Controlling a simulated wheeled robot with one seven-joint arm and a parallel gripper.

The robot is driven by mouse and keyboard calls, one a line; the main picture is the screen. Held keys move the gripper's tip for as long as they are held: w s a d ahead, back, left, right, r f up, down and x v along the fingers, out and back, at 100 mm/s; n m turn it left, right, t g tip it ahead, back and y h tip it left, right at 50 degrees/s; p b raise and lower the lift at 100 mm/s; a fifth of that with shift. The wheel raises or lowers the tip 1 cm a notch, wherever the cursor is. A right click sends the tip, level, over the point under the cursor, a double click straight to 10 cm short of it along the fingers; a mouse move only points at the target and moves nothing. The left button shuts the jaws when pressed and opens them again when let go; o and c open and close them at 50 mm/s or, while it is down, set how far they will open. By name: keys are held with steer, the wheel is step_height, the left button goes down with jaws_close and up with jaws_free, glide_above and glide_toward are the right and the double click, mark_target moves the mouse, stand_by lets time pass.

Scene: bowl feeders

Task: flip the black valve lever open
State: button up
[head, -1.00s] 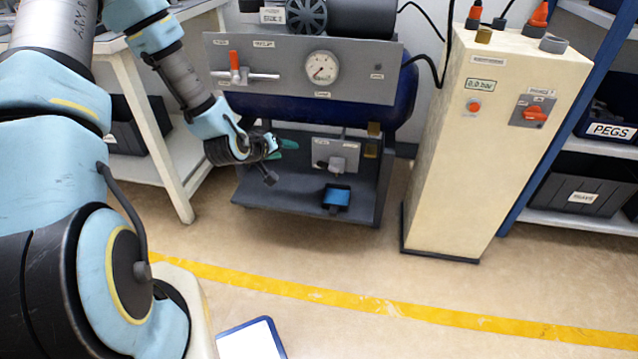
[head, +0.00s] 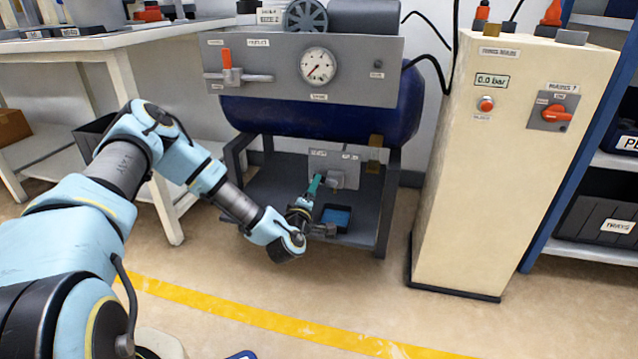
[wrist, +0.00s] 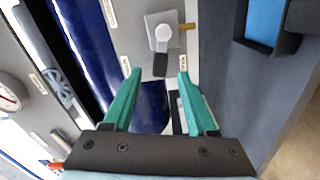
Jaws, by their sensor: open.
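The black valve lever (wrist: 160,64) shows in the wrist view, attached by a round pale hub to a square grey valve body (wrist: 158,24) with a brass stub at its side. The valve sits on a light grey panel (head: 322,160) low under the blue tank in the head view, where my gripper partly hides it. My gripper (wrist: 159,73) is open, its teal fingers apart and empty. In the wrist view the lever's free end appears between the two fingertips; I cannot tell the remaining depth. In the head view my gripper (head: 314,184) is just before the panel.
A blue-lined tray (head: 337,217) rests on the dark lower shelf (head: 270,195), close to my gripper. Above are the blue tank (head: 300,115) and a gauge panel (head: 360,70) with a red-handled valve (head: 228,62). A cream cabinet (head: 510,150) stands right. Floor in front is clear.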

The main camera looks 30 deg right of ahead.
mark_target(325, 180)
steer(key=b+x, duration=0.1)
steer(key=x, duration=0.5)
jaws_close()
stand_by(0.4)
